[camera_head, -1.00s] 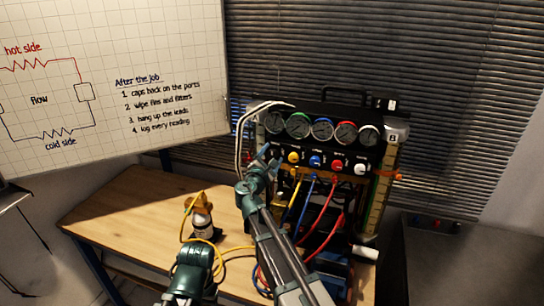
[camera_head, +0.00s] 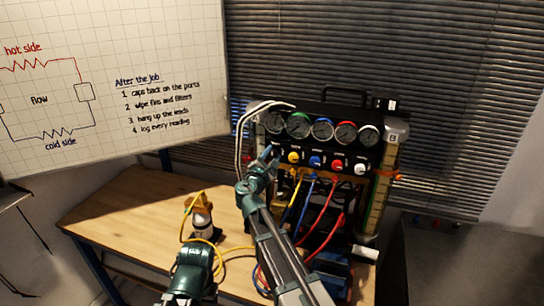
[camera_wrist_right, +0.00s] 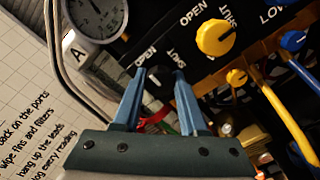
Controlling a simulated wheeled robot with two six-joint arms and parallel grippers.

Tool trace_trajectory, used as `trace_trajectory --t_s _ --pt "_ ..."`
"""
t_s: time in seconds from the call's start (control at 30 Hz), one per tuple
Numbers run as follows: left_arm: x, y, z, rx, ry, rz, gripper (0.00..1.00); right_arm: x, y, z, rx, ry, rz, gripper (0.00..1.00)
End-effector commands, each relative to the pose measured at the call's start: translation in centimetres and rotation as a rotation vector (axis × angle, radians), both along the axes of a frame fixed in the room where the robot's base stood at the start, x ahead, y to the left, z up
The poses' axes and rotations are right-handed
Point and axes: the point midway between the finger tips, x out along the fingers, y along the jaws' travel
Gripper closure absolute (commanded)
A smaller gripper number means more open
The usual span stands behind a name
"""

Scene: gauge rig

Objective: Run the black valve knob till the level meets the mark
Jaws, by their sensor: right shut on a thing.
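My right gripper (camera_head: 273,152) reaches the left end of the manifold's knob row. In the right wrist view its blue fingers (camera_wrist_right: 158,78) are closed on the black valve knob (camera_wrist_right: 156,74), between OPEN and SHUT lettering. The fingers hide much of the knob, and its pointer is not clear. A tall yellowish sight column (camera_head: 377,205) stands at the rig's right side, with an orange marker (camera_head: 388,175) across it. The liquid level is too small and dim to tell. A dark green part of my arm shows at the bottom, but I see no left gripper fingers.
Several gauges (camera_head: 322,129) line the panel above. Yellow, blue and red hoses hang below. A yellow-topped canister (camera_head: 202,215) stands on the wooden bench (camera_head: 120,215), whose left part is clear.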

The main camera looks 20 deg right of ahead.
Motion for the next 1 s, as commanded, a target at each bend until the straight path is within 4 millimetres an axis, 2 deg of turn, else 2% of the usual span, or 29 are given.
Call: trace_trajectory --t_s 0.27,1.0 --pt "0.0 0.0 -0.01 0.0 0.0 0.0 0.35 -0.04 -0.01 -0.03 0.148 -0.099 -0.001 1.0" --pt "0.0 0.0 -0.01 0.0 0.0 0.0 0.35 -0.06 0.01 -0.04 0.73 -0.491 -0.001 1.0"
